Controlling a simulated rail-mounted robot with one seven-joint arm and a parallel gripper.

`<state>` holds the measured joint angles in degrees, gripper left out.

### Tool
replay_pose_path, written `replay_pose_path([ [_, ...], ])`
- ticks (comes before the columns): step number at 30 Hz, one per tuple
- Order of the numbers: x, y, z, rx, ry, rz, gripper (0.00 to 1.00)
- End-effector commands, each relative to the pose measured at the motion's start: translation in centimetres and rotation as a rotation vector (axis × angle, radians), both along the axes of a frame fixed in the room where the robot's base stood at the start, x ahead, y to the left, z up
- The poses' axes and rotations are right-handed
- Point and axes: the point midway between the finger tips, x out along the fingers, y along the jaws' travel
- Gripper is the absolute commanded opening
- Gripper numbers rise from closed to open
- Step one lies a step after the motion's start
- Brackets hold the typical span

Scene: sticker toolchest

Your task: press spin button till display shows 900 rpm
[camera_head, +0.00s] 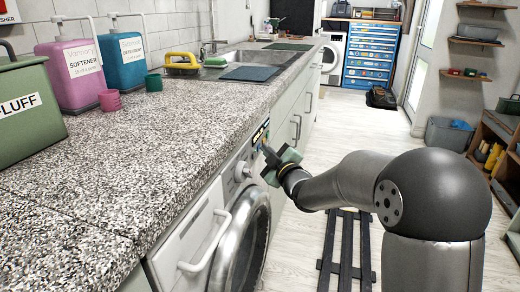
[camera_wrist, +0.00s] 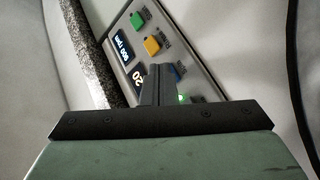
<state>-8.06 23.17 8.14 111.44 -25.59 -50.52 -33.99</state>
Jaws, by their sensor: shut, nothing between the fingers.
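The washing machine's control panel (camera_wrist: 116,26) runs slanted across the wrist view and also shows in the head view (camera_head: 258,134). Its display (camera_wrist: 123,45) has tilted digits and "rpm"; it seems to read 900, but the slant makes this unsure. Contact cannot be told.
The granite counter (camera_head: 130,150) overhangs the panel. The washer's round door (camera_head: 246,240) and drawer handle (camera_head: 205,245) lie near my arm. A dark slatted pallet (camera_head: 345,250) is on the floor.

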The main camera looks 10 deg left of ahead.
Motion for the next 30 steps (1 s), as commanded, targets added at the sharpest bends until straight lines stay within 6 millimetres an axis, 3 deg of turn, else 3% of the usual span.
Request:
replay_pose_path([
  [10,0.0,0.1,0.0,0.000,0.000,0.001,0.00],
  [21,-0.3,-1.4,0.0,0.000,-0.001,-0.001,0.00],
  [30,-0.3,-1.5,0.0,0.000,0.000,0.000,0.00],
])
